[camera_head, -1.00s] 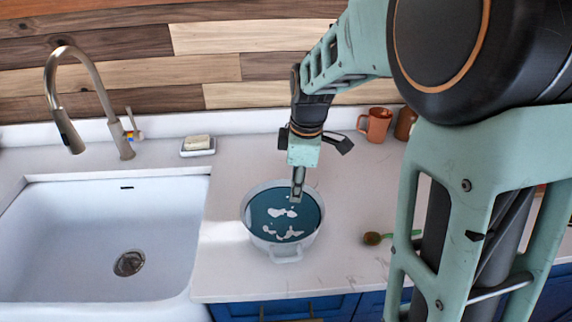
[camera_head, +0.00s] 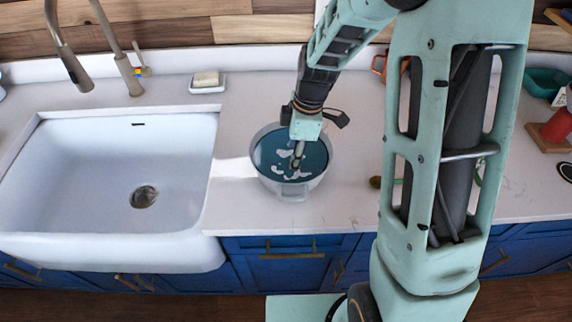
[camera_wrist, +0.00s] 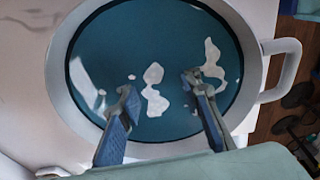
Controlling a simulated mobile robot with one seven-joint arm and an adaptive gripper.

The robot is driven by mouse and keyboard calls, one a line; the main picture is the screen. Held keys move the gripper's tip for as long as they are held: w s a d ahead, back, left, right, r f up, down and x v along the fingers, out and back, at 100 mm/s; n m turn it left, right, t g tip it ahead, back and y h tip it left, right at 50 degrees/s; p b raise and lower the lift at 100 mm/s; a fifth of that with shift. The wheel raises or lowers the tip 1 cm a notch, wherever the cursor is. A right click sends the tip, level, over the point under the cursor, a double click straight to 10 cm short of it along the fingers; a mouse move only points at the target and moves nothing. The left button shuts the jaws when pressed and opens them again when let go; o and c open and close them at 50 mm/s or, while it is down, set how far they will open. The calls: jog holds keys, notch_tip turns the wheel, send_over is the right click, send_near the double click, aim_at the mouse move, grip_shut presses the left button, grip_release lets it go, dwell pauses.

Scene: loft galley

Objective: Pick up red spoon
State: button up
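No spoon that I can clearly call red shows. A small brownish rounded end (camera_head: 376,182) lies on the counter just left of my arm; the rest is hidden behind the arm, and I cannot tell if it is the spoon. My gripper (camera_head: 297,161) points down over a white pot (camera_head: 291,194) with a blue inside and pale patches. In the wrist view my gripper (camera_wrist: 162,88) has its two fingers apart with nothing held between them. The pot's rim (camera_wrist: 57,95) surrounds the fingers in that view; I cannot tell their depth.
A white sink (camera_head: 60,190) with a tall tap (camera_head: 62,50) is at left. A soap dish (camera_head: 208,85) sits behind. An orange mug (camera_head: 379,66) is partly hidden. At right are a teal bowl (camera_head: 543,82) and a red object (camera_head: 557,126) on a wooden board.

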jog(key=shift+a+f, duration=0.1)
jog(key=shift+f, duration=0.95)
grip_shut()
notch_tip(320, 180, up, 13)
jog(key=p, duration=0.2)
jog(key=shift+r, duration=0.2)
dwell(0.3)
